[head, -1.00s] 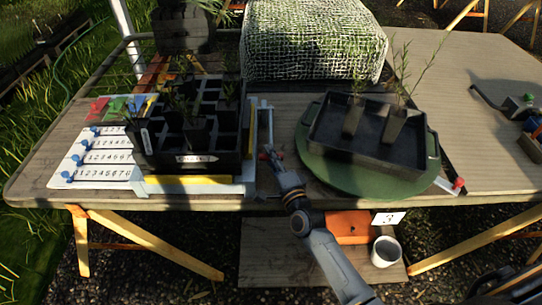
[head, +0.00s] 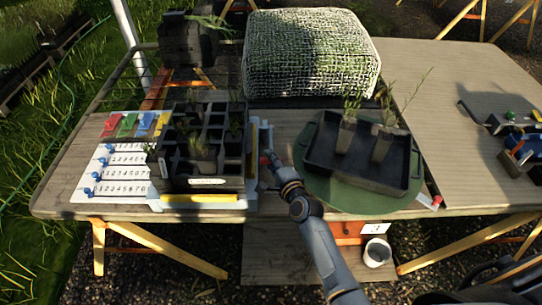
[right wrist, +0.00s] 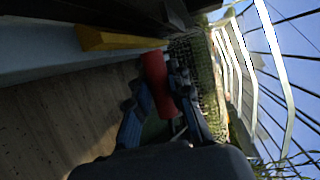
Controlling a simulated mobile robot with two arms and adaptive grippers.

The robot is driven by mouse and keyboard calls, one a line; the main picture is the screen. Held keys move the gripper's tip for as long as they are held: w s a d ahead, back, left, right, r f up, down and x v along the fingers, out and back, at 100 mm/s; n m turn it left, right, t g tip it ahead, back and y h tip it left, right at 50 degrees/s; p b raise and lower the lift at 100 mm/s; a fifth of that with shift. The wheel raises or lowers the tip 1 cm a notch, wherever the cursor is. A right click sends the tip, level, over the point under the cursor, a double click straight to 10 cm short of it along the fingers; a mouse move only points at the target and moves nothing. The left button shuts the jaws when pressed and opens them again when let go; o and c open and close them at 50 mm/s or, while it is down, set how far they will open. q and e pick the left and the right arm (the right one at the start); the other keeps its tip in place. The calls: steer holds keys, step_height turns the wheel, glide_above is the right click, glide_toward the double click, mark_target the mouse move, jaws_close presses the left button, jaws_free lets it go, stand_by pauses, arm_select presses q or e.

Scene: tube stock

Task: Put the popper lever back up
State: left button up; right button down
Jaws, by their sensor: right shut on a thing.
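The popper lever has a red handle (right wrist: 158,85), which shows between my right gripper's fingers in the right wrist view. In the head view the handle is a small red spot (head: 264,160) at the right side of the white popper frame (head: 254,135). My right gripper (head: 267,174) is at this spot, just right of the black pot tray (head: 205,184). It is shut on the red handle, and its fingers (right wrist: 163,108) lie either side of it. The lever's shaft is mostly hidden, so I cannot tell its exact angle. My left gripper is out of view.
A green turntable (head: 345,195) carrying a black tray (head: 370,176) stands right of my right arm. A white number board (head: 115,172) lies on the left. A mesh-covered block (head: 310,55) is behind. The table (head: 470,75) has free room at the back right.

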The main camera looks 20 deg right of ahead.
steer(key=w+r+p, duration=0.1)
steer(key=r, duration=0.1)
steer(key=w+r+p, duration=0.1)
steer(key=r+p, duration=0.1)
steer(key=r, duration=0.1)
steer(key=w+d+r+p, duration=0.1)
steer(key=r+p, duration=0.1)
steer(key=shift+r, duration=0.15)
step_height(320, 180, up, 4)
steer(key=r+p, duration=0.1)
steer(key=p, duration=0.1)
glide_above(271, 145)
steer(key=shift+w+d+r, duration=0.3)
steer(key=shift+w+r, duration=0.45)
steer(key=shift+w, duration=0.2)
steer(key=c, duration=1.4)
jaws_free()
steer(key=shift+c, duration=0.2)
steer(key=shift+o, duration=1.2)
steer(key=shift+w, duration=0.15)
steer(key=a+v, duration=0.1)
steer(key=v, duration=1)
steer(key=shift+s+f, duration=0.35)
steer(key=shift+s, duration=0.05)
